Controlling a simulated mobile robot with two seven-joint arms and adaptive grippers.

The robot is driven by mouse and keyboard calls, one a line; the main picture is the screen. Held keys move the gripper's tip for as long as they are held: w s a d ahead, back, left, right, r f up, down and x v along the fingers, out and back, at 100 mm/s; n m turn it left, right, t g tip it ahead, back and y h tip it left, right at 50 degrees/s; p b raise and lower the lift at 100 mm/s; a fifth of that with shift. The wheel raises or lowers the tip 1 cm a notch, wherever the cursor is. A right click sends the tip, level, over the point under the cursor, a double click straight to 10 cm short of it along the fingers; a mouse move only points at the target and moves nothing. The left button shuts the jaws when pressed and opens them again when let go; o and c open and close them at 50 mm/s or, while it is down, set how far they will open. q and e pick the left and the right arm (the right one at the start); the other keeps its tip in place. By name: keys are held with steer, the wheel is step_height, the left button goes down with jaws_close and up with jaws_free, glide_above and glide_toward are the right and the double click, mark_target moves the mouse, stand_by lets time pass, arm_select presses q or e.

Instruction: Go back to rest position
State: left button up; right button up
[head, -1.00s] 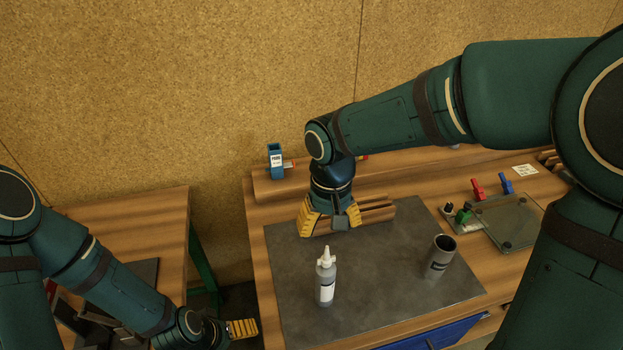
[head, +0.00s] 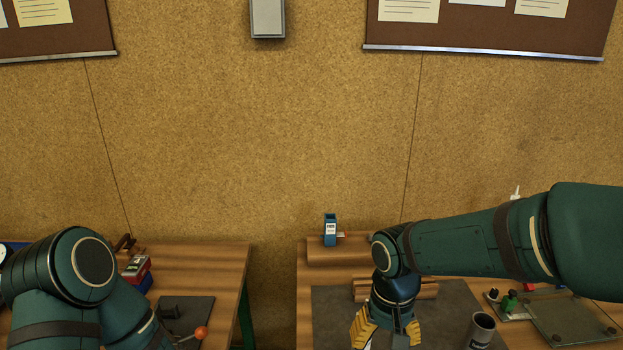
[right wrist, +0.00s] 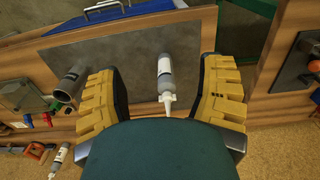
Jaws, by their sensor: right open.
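My right gripper (head: 386,336) hangs over the dark mat (head: 328,312) on the right bench, cut off by the lower edge of the head view. In the right wrist view its two yellow fingers (right wrist: 162,95) are wide apart with nothing held.
A grey cup (head: 481,330) stands on the mat right of my gripper. A glass plate fixture (head: 572,318) with clamps lies farther right. A blue dispenser (head: 330,230) is at the back. A second bench (head: 215,268) stands left across a gap.

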arm_select(q)
step_height(320, 180, down, 10)
steer(key=b, duration=0.8)
steer(key=shift+d+b, duration=0.25)
steer(key=shift+b, duration=0.05)
arm_select(e)
steer(key=s+a+f+y, duration=0.1)
steer(key=s+f, duration=0.1)
steer(key=f, duration=1)
steer(key=s+f+m+t+y, duration=0.1)
steer(key=s+f, duration=0.2)
steer(key=f, duration=0.9)
steer(key=s+a+f+m+t+y, duration=0.1)
steer(key=s+f+y, duration=0.1)
steer(key=f, duration=1.1)
steer(key=shift+s+a, duration=0.2)
steer(key=shift+a, duration=0.1)
